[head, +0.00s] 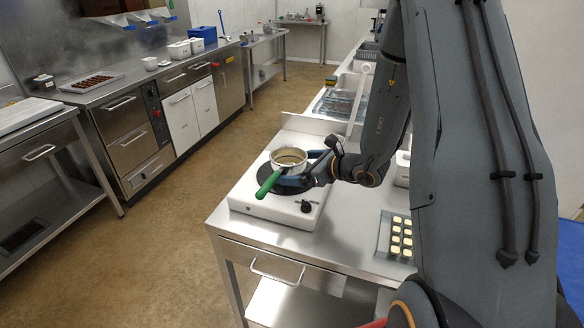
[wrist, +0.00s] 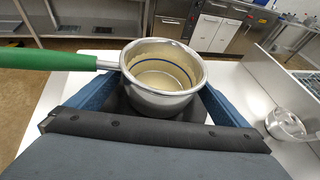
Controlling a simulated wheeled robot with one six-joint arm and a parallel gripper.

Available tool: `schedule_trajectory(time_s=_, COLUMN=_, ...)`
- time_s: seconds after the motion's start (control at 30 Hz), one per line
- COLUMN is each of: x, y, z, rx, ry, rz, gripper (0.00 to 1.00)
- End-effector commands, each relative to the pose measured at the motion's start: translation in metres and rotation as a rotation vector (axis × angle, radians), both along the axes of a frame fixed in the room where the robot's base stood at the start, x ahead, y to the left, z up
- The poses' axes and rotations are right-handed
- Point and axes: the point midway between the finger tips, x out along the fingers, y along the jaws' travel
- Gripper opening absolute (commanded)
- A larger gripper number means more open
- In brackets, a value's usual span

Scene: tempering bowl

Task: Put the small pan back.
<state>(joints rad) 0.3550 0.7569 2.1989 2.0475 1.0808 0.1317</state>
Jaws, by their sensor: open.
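The small pan (head: 289,155) is a metal pan with a green handle (head: 268,185). In the head view it is at the black plate of the white hot plate unit (head: 245,198), with its handle toward the front left. In the wrist view the pan (wrist: 165,100) is upright, with pale contents or a pale inside and a blue ring. My gripper (head: 303,168) is open, with its blue fingers on both sides of the pan. In the wrist view the gripper (wrist: 155,108) partly hides the pan's base, so I cannot tell whether the fingers touch it.
A tray of pale squares (head: 400,235) lies on the steel table to the right. A clear or shiny bowl (wrist: 285,124) stands right of the pan in the wrist view. Across the floor, a counter holds a tray of dark pieces (head: 92,82) and white tubs (head: 180,50).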

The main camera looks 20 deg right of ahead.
Motion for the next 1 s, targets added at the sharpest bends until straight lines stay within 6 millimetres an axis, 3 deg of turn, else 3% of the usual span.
schedule_trajectory(time_s=0.4, x=-0.059, y=-0.049, z=0.031, rx=-0.002, ry=-0.002, rz=-0.006, gripper=0.99)
schedule_trajectory(time_s=0.7, x=-0.084, y=-0.064, z=0.044, rx=-0.003, ry=0.0, rz=0.003, gripper=0.99)
schedule_trajectory(time_s=0.77, x=-0.088, y=-0.058, z=0.044, rx=-0.018, ry=0.004, rz=0.032, gripper=0.99)
schedule_trajectory(time_s=0.87, x=-0.104, y=-0.032, z=0.042, rx=-0.081, ry=0.018, rz=0.155, gripper=0.99)
schedule_trajectory(time_s=1.0, x=-0.149, y=0.018, z=0.033, rx=-0.263, ry=0.035, rz=0.463, gripper=0.99)
